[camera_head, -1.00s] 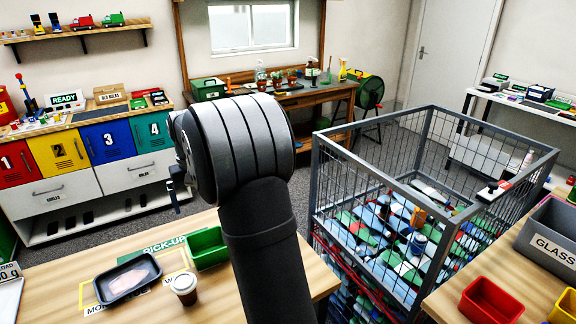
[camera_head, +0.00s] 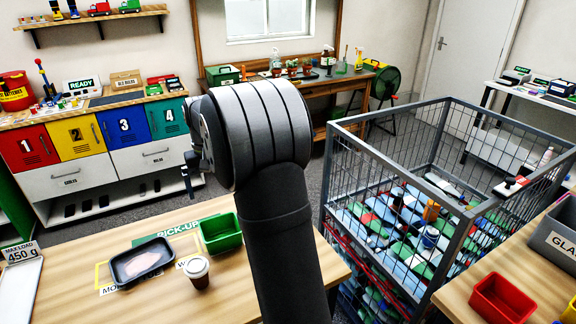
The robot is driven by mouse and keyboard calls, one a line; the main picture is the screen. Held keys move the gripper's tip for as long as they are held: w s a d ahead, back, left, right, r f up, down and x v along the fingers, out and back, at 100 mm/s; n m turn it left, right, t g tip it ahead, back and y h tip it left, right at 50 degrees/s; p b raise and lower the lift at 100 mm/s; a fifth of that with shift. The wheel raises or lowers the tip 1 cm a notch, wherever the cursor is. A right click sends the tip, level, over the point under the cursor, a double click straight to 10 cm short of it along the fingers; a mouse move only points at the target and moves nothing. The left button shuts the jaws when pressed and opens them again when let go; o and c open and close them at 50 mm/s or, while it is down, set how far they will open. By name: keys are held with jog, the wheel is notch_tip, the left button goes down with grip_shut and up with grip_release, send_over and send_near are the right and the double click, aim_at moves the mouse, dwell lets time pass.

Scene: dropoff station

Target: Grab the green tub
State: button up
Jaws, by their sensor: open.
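The green tub (camera_head: 221,236) is an open, rectangular tub. It stands upright on the wooden table (camera_head: 100,300) by the pick-up marking, at the table's far side. My gripper (camera_head: 188,180) shows only in part, left of my dark arm's big round joint. It appears above and left of the tub in the picture, apart from it. It is open, and I see nothing in it. My upright arm stands just right of the tub and does not cover it.
A black tray (camera_head: 114,266) with something pinkish in it lies left of the tub. A lidded paper cup (camera_head: 197,271) stands just in front of it. A tall wire cage (camera_head: 340,190) of mixed waste stands to the right. A red bin (camera_head: 500,299) is at the lower right.

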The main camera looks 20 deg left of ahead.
jog(key=n, duration=1.8)
send_near(220, 227)
jog(key=s+d, duration=0.3)
jog(key=s, duration=0.1)
jog(key=shift+w+a+f, duration=0.15)
jog(key=shift+w+f, duration=0.05)
jog(key=shift+f, duration=1.35)
jog(key=shift+w+a+f, duration=0.1)
jog(key=shift+w+f, duration=0.05)
jog(key=shift+f, duration=1.4)
jog(key=c, duration=0.8)
